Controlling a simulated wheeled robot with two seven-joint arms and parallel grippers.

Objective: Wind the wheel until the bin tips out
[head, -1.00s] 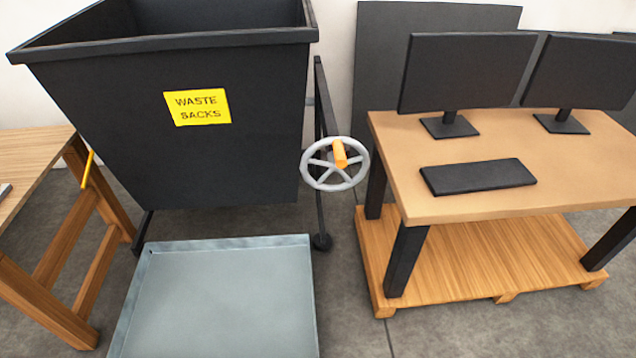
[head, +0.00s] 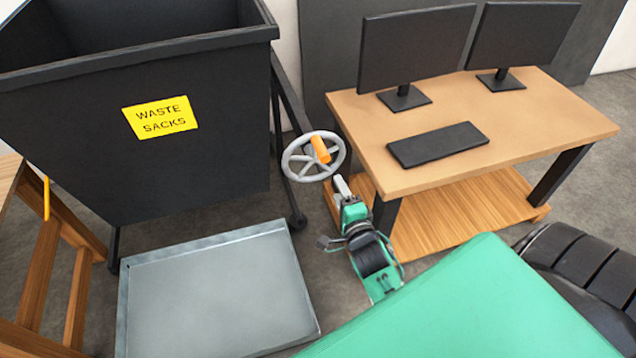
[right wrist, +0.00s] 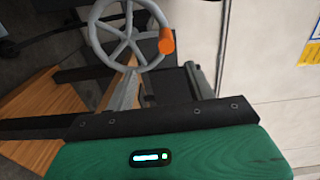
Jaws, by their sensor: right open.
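The grey hand wheel (head: 300,170) with its orange handle (head: 320,149) stands at the right side of the black bin's frame. It also shows at the top of the right wrist view (right wrist: 97,28), with the orange handle (right wrist: 166,41) at its right rim. The black bin (head: 190,85) with a yellow "WASTE SACKS" label stands upright, its rim roughly level. My right gripper (head: 340,186) is open and empty just in front of and below the wheel, apart from the handle. Its two fingers (right wrist: 160,85) point toward the wheel. My left gripper is not in view.
A grey tray (head: 215,300) lies on the floor before the bin. A desk (head: 540,125) with two monitors and a keyboard (head: 437,145) stands close to the right of the wheel, over a wooden pallet (head: 475,215). A wooden table (head: 45,265) stands at left.

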